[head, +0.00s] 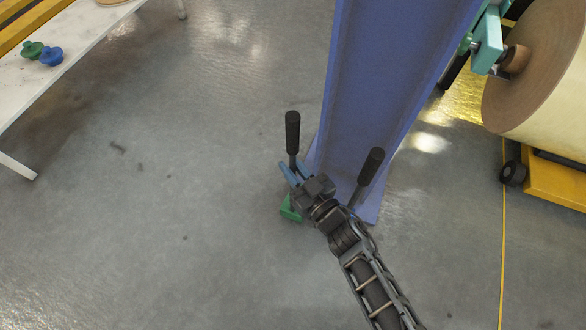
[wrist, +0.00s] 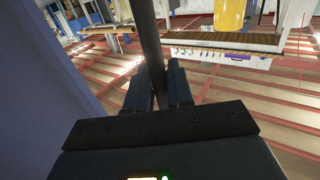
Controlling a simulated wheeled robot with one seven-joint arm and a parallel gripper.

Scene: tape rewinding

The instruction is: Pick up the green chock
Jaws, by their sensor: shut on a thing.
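The green chock (head: 290,209) is a green block at the left foot of the blue beam in the head view. An upright dark rod with a black grip (head: 292,132) rises above it. My gripper (head: 287,172) is shut on this rod, between the grip and the block. In the wrist view my gripper's fingers (wrist: 158,78) close around the dark rod (wrist: 150,35); the green block is out of sight there. My wrist partly hides the block, and I cannot tell whether it touches the floor.
The blue beam (head: 385,90) stands right beside my gripper. A second black grip (head: 371,163) rises right of my wrist, its lower end hidden. A large roll (head: 545,75) on a yellow base is at right. A white table (head: 60,75) with green and blue knobs is at left. The left floor is clear.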

